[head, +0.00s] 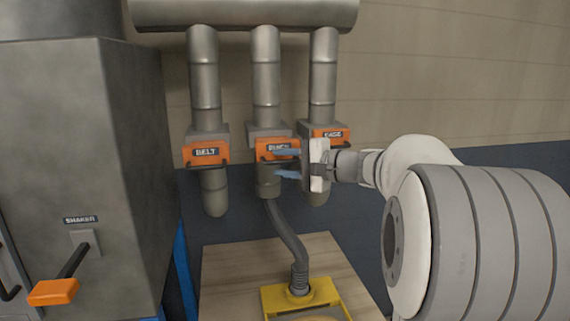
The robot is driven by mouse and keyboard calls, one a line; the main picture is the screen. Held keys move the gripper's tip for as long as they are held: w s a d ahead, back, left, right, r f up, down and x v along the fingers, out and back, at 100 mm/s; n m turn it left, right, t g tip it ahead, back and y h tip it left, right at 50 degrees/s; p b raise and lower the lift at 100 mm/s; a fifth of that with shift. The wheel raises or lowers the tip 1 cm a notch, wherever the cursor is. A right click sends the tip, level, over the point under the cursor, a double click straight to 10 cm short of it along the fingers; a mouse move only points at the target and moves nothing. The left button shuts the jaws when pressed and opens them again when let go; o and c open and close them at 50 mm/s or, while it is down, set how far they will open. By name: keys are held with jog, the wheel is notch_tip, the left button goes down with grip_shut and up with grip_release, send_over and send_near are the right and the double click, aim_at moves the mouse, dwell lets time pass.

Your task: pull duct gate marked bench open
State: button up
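The middle orange duct gate (265,147) has a dark label that is partly covered by my upper finger; its word is too blurred to read for certain. It sits on the middle grey duct, with a dark handle along its lower edge. My gripper (285,164) reaches in from the right with its blue fingers pointing left. The fingers are apart, one above the other, in front of the middle gate's right part. I see nothing held between them. I cannot tell whether they touch the handle.
The gate marked BELT (206,153) is to the left; the one that seems to read EDGE (331,134) is just behind my gripper. A hose (286,237) runs down to a yellow-framed fixture (270,297) on a wooden top (225,267). A grey SHAKER cabinet (70,150) stands left.

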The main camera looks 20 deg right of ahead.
jog(key=b+v, duration=0.1)
jog(key=v, duration=0.6)
jog(key=shift+b, duration=0.35)
jog(key=shift+s+d, duration=0.1)
jog(key=shift+s, duration=0.05)
jog(key=s+a+f+n+g+h, duration=0.35)
jog(key=s+a+f+g, duration=0.25)
jog(key=s+a+f, duration=0.45)
jog(key=s+f+n+g+h, duration=0.3)
jog(key=s+f+n+h, duration=0.4)
jog(key=s+f, duration=0.6)
jog(key=shift+d+f+n, duration=0.4)
jog(key=shift+f+n, duration=0.05)
jog(key=shift+f, duration=0.5)
